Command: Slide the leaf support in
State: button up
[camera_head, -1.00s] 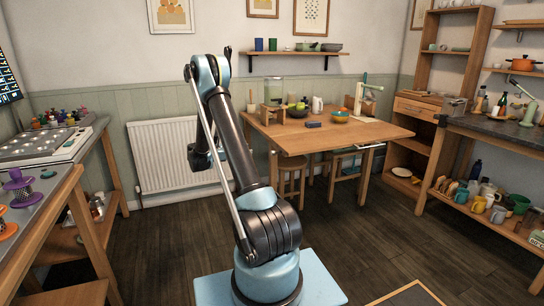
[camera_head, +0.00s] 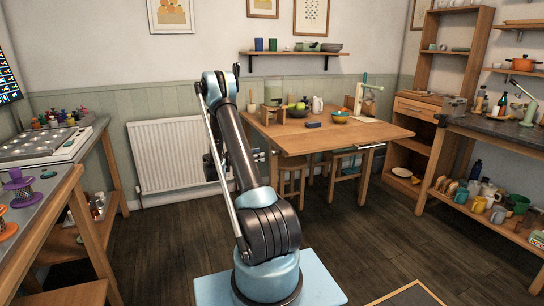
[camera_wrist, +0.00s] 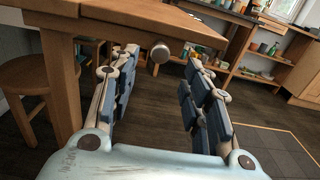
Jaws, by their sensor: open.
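The wooden table (camera_head: 350,136) stands ahead, with its top extending toward the front right. A thin pale bar (camera_head: 372,146) shows under its right front edge; I cannot tell for sure whether it is the leaf support. In the wrist view, a round metallic knob (camera_wrist: 160,53) sits just below the tabletop edge (camera_wrist: 185,22). My gripper (camera_wrist: 162,60) is open, its blue-padded fingers spread to either side of the knob in the picture. It shows no contact with the knob. How far the support sticks out is hard to tell.
A table leg (camera_wrist: 60,85) and a round stool (camera_wrist: 22,76) are close on the left of the wrist view. Shelving (camera_head: 455,60) and a counter (camera_head: 510,132) stand to the right. A bowl (camera_head: 341,117) and other items rest on the table. The floor in front is clear.

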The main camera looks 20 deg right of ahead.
aim_at(273, 153)
jog(key=d, duration=0.9)
jog(key=shift+w, duration=0.2)
grip_shut()
